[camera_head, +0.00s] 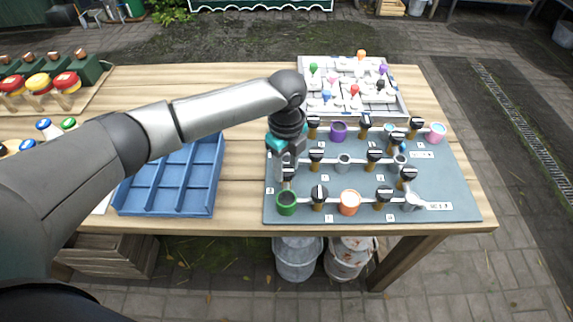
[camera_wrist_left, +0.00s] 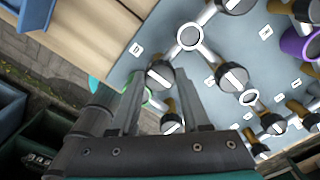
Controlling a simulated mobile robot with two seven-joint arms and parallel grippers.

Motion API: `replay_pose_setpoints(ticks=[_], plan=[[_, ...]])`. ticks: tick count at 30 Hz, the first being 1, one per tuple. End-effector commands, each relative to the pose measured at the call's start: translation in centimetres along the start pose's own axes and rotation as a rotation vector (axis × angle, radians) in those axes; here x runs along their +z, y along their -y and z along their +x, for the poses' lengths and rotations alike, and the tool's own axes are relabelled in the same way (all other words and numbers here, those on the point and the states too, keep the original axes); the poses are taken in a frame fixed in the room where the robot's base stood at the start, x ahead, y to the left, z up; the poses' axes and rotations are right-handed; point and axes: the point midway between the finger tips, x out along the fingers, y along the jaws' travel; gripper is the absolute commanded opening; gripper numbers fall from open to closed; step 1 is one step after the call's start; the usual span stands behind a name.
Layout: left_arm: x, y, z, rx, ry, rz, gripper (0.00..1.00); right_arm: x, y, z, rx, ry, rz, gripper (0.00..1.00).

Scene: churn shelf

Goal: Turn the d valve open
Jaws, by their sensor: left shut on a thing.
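The grey-blue valve board (camera_head: 455,185) lies on the wooden table and carries rows of pipes with black round knobs, each marked with a white bar. My left gripper (camera_head: 287,172) reaches down at the board's left side. In the left wrist view a "D" tag (camera_wrist_left: 137,48) sits beside a black knob with a white bar, the d valve (camera_wrist_left: 159,74). My left gripper's fingers (camera_wrist_left: 160,92) are on either side of this knob and shut on it. In the head view the gripper mostly hides the knob. My right gripper is not in view.
A green cup (camera_head: 286,204) and an orange cup (camera_head: 349,203) stand along the board's front row, with other knobs close by. A blue divided tray (camera_head: 166,212) is left of the board.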

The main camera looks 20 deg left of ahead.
Motion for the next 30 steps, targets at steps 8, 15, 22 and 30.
replay_pose_setpoints(ticks=[8,15,22,30], plan=[[0.0,0.0,0.0,0.001,0.0,0.0,0.0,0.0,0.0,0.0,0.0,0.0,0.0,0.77],[0.0,0.0,-0.1,0.002,0.0,-0.007,0.0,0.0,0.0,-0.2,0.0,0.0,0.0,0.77],[0.0,-0.1,-0.3,0.003,-0.001,-0.075,0.0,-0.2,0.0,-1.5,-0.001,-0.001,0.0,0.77],[-0.1,-0.1,-0.5,0.006,-0.002,-0.274,0.0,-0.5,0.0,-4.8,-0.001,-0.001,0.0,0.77]])
